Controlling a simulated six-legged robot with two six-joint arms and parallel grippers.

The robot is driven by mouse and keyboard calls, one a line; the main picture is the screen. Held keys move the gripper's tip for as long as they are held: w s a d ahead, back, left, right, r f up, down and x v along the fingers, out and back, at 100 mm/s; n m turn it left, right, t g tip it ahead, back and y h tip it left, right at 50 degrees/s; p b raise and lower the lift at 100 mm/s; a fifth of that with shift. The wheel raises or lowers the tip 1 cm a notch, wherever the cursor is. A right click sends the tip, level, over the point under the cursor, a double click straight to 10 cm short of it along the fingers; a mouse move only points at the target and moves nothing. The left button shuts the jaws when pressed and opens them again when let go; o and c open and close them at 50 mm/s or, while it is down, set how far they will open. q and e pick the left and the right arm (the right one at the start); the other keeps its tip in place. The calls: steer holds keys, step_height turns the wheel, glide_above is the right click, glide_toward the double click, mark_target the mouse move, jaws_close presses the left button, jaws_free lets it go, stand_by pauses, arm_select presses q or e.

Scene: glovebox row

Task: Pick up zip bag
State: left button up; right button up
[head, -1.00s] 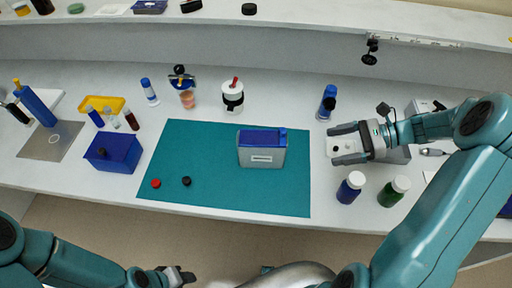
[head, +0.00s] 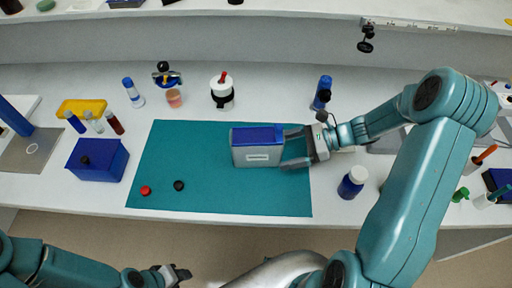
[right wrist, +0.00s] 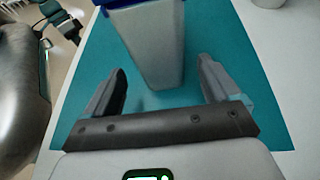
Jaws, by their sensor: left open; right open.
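The zip bag (head: 257,154) stands upright on the teal mat (head: 200,198), pale grey with a blue top and a white label. My right gripper (head: 285,149) is open at the bag's right side, its fingers pointing left toward it. In the right wrist view the bag (right wrist: 155,45) is ahead, in line with the gap between the two open fingers (right wrist: 163,75); I cannot tell whether they touch it. My left gripper (head: 180,273) is open and empty, low in front of the bench.
A blue box (head: 97,160) stands left of the mat. A red cap (head: 145,190) and a black cap (head: 179,185) lie on the mat. The mat's front middle is clear.

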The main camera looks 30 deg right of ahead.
mark_target(271, 154)
steer(key=p+x, duration=0.1)
steer(key=x, duration=0.3)
steer(key=shift+w+a, duration=0.2)
steer(key=shift+a, duration=0.05)
steer(key=shift+w+a+f, duration=0.2)
steer(key=shift+a+f, duration=0.05)
steer(key=shift+s+d, duration=0.1)
steer(key=shift+c, duration=0.9)
steer(key=c, duration=0.9)
